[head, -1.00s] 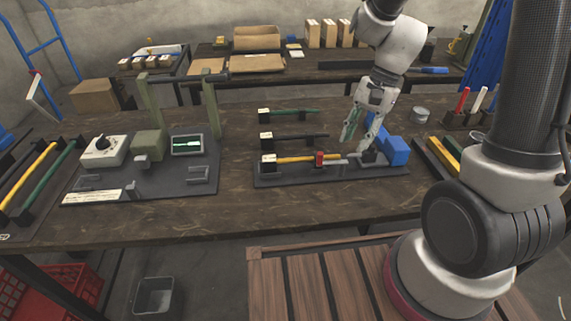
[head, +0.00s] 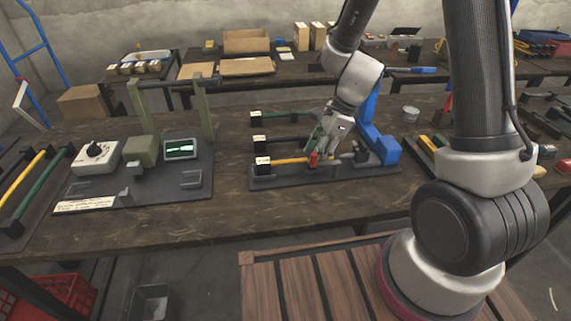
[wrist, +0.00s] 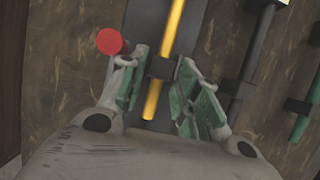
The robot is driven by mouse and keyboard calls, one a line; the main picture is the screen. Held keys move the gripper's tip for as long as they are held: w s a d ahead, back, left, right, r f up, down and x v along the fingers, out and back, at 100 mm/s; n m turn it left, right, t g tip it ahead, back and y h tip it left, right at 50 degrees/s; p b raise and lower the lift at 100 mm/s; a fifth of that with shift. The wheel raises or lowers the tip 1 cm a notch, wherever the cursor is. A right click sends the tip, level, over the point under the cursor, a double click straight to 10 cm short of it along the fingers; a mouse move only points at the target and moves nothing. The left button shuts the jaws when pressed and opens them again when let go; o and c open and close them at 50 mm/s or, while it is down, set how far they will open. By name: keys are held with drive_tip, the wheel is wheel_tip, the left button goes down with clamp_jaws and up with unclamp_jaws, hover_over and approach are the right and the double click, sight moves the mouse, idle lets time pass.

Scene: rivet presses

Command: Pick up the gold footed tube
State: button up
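My gripper (head: 318,150) is above the right part of the tube. In the wrist view my gripper (wrist: 161,60) is open, its green-padded fingers on either side of the tube. I cannot tell whether the fingers reach down to it.
A red knob (wrist: 110,41) stands close beside my left finger. A black tube (head: 285,138) and a green tube (head: 285,115) lie parallel behind. A blue clamp body (head: 386,149) is at the right. A press station (head: 143,150) stands at the left.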

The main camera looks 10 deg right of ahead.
drive_tip(key=shift+f, duration=0.2)
drive_tip(key=shift+a, duration=0.1)
clamp_jaws()
